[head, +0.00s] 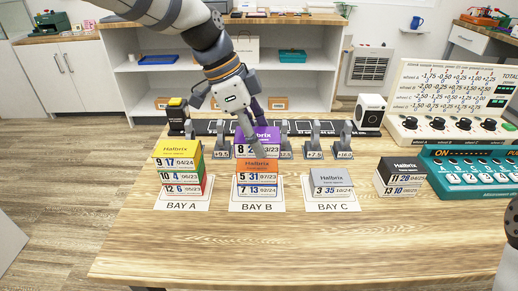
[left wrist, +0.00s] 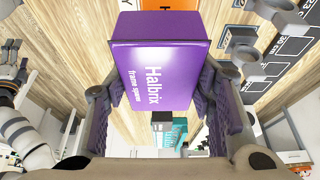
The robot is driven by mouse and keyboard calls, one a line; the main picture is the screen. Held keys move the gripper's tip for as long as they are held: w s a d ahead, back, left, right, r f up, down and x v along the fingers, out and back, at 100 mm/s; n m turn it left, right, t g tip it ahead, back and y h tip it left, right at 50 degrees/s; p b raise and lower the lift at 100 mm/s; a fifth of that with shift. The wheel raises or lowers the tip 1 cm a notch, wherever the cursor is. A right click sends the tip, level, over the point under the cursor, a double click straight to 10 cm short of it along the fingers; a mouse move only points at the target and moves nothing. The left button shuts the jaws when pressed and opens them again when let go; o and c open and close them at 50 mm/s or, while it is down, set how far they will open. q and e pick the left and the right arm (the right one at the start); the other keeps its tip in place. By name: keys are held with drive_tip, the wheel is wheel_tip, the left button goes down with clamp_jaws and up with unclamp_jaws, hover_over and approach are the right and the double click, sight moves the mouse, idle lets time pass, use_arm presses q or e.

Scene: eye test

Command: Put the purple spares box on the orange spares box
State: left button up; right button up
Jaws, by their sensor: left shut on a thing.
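The purple spares box (head: 271,134) is at the back of the Bay B stack in the head view. My left gripper (head: 250,138) is shut on it, and its arm partly covers the box. In the left wrist view the purple box (left wrist: 155,85) sits between the two finger pads. The orange spares box (head: 257,174) tops the Bay B stack, with a blue-labelled box (head: 257,191) beneath it. The orange box's top still shows in front of the purple box; whether the two touch is not clear.
Bay A (head: 182,206) holds a yellow, green and red stack (head: 178,168). Bay C (head: 333,207) holds a grey box (head: 331,180). A black box (head: 399,176) and a teal panel (head: 468,177) stand right. Small grey stands line the back. The front table is clear.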

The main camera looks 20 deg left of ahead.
use_arm(q)
drive_tip(key=shift+w+a+f, duration=0.1)
drive_tip(key=shift+w+f, duration=0.15)
drive_tip(key=shift+f, duration=0.05)
drive_tip(key=shift+w+f, duration=0.2)
drive_tip(key=shift+f, duration=1.45)
drive_tip(key=shift+f, duration=0.1)
drive_tip(key=shift+f, duration=0.15)
drive_tip(key=o, duration=1.2)
drive_tip(key=v, duration=1.2)
drive_tip(key=shift+a+r, duration=0.15)
drive_tip(key=shift+r, duration=0.1)
